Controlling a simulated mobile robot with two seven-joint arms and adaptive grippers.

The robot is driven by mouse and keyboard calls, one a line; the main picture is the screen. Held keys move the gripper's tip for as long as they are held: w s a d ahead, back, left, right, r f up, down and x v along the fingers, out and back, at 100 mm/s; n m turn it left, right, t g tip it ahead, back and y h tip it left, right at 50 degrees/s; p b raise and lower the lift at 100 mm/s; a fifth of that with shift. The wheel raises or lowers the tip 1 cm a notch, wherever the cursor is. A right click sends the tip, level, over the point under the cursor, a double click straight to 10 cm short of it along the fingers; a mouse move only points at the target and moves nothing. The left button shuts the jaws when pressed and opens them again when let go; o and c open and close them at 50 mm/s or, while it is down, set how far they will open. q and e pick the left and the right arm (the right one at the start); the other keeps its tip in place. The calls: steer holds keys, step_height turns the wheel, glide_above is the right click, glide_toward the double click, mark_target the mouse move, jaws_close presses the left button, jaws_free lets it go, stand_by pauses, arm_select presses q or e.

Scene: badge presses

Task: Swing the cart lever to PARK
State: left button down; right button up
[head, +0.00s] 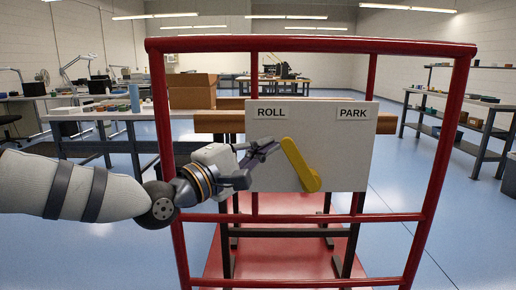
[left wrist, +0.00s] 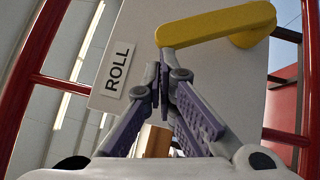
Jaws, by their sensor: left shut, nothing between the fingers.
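The yellow lever (head: 301,166) is on a pale panel (head: 345,145) on the red-framed cart. It leans up and to the left, its upper end toward the ROLL label (head: 271,113) and away from the PARK label (head: 353,113). My left gripper (head: 275,146) is shut and empty, its fingertips just left of the lever's upper end. In the left wrist view the shut fingertips (left wrist: 162,75) are close to the narrow end of the lever (left wrist: 215,25); I cannot tell if they touch it. My right gripper is not in view.
The cart's red tube frame (head: 440,160) surrounds the panel, with a red deck (head: 290,262) below. A cardboard box (head: 191,91) sits behind at the left. Workbenches stand at the left and a shelf unit (head: 460,125) at the right.

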arm_select(q)
steer(key=d+r+m+g+p, duration=0.1)
steer(key=r, duration=0.1)
steer(key=d+r+m+y+p, duration=0.1)
steer(key=d+p, duration=0.1)
steer(key=shift+s+d+r+m+g, duration=0.1)
steer(key=shift+d+r+m+g, duration=0.05)
steer(key=shift+r+m+g, duration=0.2)
steer(key=d, duration=0.5)
steer(key=d+r, duration=0.1)
steer(key=d, duration=0.1)
steer(key=shift+d, duration=0.25)
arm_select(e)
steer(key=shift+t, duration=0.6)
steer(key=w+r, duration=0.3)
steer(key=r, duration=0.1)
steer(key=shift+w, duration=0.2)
arm_select(q)
steer(key=shift+a+r, duration=0.1)
